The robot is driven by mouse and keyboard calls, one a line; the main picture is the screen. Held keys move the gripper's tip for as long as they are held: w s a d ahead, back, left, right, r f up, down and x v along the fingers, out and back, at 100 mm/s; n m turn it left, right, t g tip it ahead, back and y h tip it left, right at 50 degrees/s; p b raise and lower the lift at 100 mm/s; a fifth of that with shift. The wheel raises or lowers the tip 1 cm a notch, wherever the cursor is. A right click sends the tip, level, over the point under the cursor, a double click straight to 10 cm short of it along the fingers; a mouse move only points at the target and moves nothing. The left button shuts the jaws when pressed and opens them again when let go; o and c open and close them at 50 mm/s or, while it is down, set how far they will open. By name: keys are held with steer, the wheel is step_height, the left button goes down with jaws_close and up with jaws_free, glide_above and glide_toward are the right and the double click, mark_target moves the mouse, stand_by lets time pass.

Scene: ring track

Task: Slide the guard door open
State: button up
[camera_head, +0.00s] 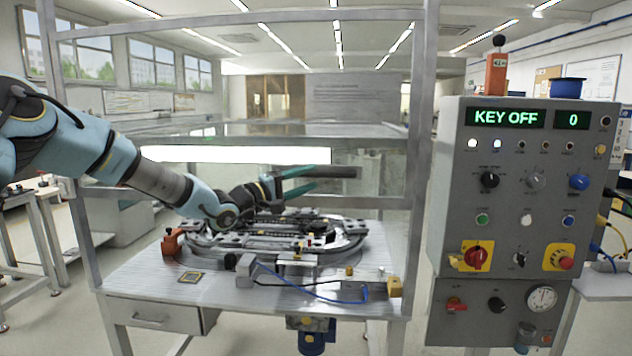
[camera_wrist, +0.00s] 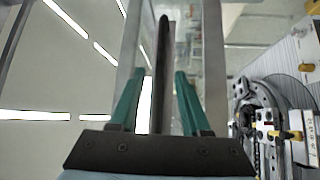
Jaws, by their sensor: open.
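The guard door appears to be the clear panel in the grey frame over the bench; its outline is hard to make out against the room behind. A dark bar-shaped handle (camera_head: 346,172) shows at its front. My gripper (camera_head: 318,178) has green fingers and is open, level with the handle, which shows between the fingers. In the wrist view the dark handle (camera_wrist: 163,55) runs upward between the spread green fingers of my gripper (camera_wrist: 157,75). Gaps show on both sides, so the jaws are around or in line with it, not closed on it. Contact cannot be told.
The ring track (camera_head: 345,245) lies on the bench (camera_head: 140,280) below my gripper. Grey posts (camera_head: 418,130) frame the bench. A control panel (camera_head: 530,220) at right reads KEY OFF and 0. A blue cable (camera_head: 310,285) lies along the bench front.

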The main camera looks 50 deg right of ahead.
steer(key=b+v, duration=0.2)
steer(key=v, duration=0.5)
steer(key=shift+a, duration=0.15)
steer(key=shift+f, duration=0.1)
steer(key=w+a+f+t+y, duration=0.6)
steer(key=w+a+f+t, duration=0.2)
steer(key=w+a+f, duration=0.35)
steer(key=w+a+f+n+t+y, duration=0.1)
steer(key=w+a+f+y, duration=0.15)
steer(key=a, duration=0.65)
steer(key=w+a+f+t+y, duration=0.1)
steer(key=w+a+y, duration=0.25)
steer(key=a, duration=0.55)
steer(key=s+a+f+n+y, duration=0.1)
steer(key=s+a+y, duration=0.1)
steer(key=a, duration=0.7)
steer(key=s+a+f+y, duration=0.1)
steer(key=s+a+y, duration=0.15)
steer(key=a, duration=0.55)
steer(key=s+a+n+g+y, duration=0.1)
steer(key=s+a+g, duration=0.3)
steer(key=s+a, duration=0.7)
steer(key=shift+a+f+y, duration=0.4)
steer(key=shift+a+y, duration=0.25)
steer(key=shift+a, duration=0.2)
